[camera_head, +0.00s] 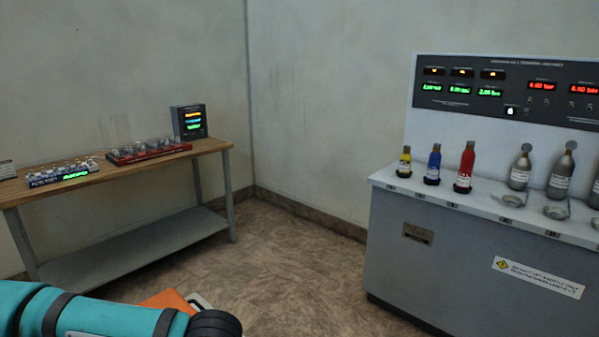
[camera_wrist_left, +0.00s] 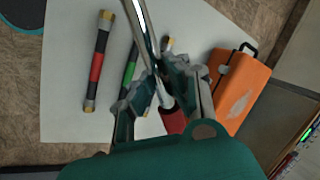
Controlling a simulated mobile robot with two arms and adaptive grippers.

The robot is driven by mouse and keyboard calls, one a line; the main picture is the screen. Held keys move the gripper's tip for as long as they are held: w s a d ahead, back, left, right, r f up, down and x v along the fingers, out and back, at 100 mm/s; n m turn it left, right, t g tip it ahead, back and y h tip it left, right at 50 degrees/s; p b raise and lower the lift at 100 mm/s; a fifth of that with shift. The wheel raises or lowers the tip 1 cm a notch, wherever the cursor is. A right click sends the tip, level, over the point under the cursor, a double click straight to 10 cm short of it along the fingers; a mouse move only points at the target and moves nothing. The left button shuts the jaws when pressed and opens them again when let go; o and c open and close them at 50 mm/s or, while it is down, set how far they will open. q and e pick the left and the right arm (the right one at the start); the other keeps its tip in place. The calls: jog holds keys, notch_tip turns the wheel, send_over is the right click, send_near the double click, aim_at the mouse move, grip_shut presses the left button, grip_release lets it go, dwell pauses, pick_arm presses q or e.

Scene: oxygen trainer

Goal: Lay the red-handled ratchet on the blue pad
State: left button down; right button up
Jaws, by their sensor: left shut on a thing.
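In the left wrist view my left gripper (camera_wrist_left: 158,76) is shut on the red-handled ratchet (camera_wrist_left: 143,25). Its bright metal shaft runs from the jaws to the top edge, and its red handle (camera_wrist_left: 172,121) shows below the fingers, partly hidden by them. The ratchet is held over a white surface (camera_wrist_left: 66,60); its height above it is hard to tell. I cannot make out a blue pad for certain in either view. In the head view only part of my left arm shows, at the lower left, without its gripper. My right gripper is in neither view.
On the white surface lie a red-banded rod (camera_wrist_left: 97,62), a green-banded rod (camera_wrist_left: 129,72) partly hidden by my gripper, and an orange case (camera_wrist_left: 240,88). In the head view a wooden bench (camera_head: 120,168) stands left and a grey console (camera_head: 440,240) right, with floor between.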

pick_arm(q)
jog(key=shift+s+a, duration=0.15)
jog(key=shift+s, duration=0.05)
jog(key=shift+w, duration=0.15)
dwell(0.6)
